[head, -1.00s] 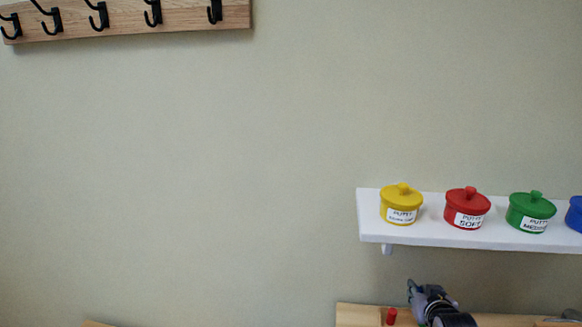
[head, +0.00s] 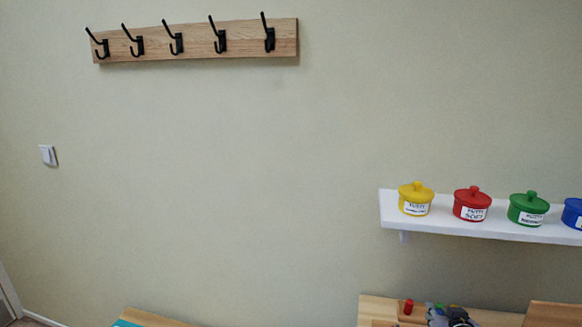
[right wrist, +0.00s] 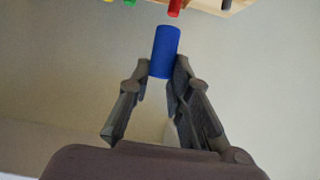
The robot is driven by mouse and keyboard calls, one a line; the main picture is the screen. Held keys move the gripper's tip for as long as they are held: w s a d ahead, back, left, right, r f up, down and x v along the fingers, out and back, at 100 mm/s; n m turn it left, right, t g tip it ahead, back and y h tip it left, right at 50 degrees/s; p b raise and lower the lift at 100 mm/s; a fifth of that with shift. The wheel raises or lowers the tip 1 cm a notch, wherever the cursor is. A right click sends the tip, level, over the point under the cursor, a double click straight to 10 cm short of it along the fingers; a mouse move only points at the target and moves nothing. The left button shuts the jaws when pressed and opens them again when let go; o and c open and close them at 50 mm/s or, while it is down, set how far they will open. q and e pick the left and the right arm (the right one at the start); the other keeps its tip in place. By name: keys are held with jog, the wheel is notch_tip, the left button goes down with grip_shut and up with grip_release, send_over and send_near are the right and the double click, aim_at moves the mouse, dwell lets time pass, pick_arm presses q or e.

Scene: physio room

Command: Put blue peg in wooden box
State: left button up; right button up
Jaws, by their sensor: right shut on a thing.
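The blue peg (right wrist: 165,50) is a plain blue cylinder in the right wrist view. My right gripper (right wrist: 162,70) is shut on its lower end, and the rest of the peg sticks out past the fingertips. My left gripper is out of view.
A red peg (head: 408,306) stands on the wooden surface, left of my right gripper. Above is a white shelf (head: 450,228) with yellow, red, green and blue putty pots. A hook rail (head: 196,42) hangs on the wall. A wooden edge with teal (head: 150,318) shows lower left.

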jog(key=s+a+r+n+y, duration=0.1)
jog(key=s+a+r, duration=0.3)
jog(key=a+r, duration=0.4)
jog(key=s+a+r+n+y, duration=0.1)
jog(key=s+a+r, duration=0.4)
jog(key=r, duration=0.6)
jog(key=a, duration=0.2)
jog(key=shift+a+r+y, duration=0.2)
jog(key=shift+a+y, duration=0.1)
jog(key=shift+a, duration=0.1)
